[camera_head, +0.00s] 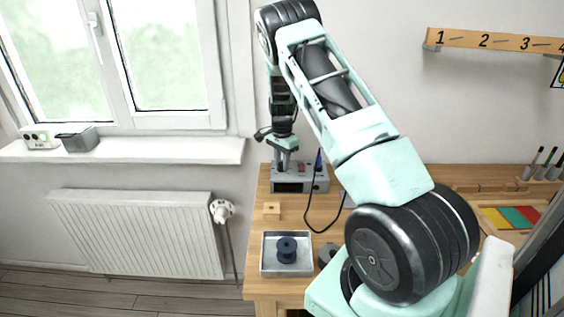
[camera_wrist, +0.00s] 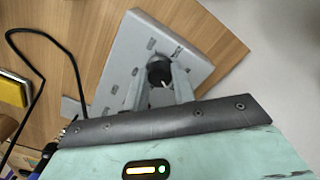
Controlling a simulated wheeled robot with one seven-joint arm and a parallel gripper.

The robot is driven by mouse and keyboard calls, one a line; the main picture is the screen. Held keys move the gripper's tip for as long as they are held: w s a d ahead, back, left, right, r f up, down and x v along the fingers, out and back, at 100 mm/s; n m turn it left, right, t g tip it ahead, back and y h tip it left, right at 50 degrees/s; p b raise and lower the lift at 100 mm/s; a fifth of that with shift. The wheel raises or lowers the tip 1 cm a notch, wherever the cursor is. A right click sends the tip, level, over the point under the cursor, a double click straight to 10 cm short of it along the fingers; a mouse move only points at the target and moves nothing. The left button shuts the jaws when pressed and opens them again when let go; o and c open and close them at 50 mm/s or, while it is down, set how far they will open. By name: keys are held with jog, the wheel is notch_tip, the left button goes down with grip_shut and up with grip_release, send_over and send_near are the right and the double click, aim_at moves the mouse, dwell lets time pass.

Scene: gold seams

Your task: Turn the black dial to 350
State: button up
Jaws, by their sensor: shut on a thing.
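The black dial (camera_wrist: 158,70) sits on the top face of a grey device box (camera_wrist: 195,65) in the wrist view, with a light pointer mark on it. My gripper (camera_wrist: 162,88) is shut on the dial, one finger on each side. In the head view the grey box (camera_head: 290,188) stands at the back of the wooden bench, with a dark display on its front. My gripper (camera_head: 284,160) points down onto its top there, and the dial is hidden. The scale labels around the dial are too small to read, and so is the display.
A black cable (camera_head: 308,205) runs from the box across the bench. A metal tray (camera_head: 268,268) with a dark blue spool (camera_head: 287,250) stands at the front, and a small wooden block (camera_head: 271,210) lies behind it. A yellow item (camera_wrist: 14,88) shows at the left of the wrist view.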

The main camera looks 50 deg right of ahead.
jog(key=o, duration=1)
notch_tip(320, 180, up, 18)
jog(key=b, duration=0.2)
jog(key=shift+f+b, duration=0.25)
jog(key=shift+b, duration=0.1)
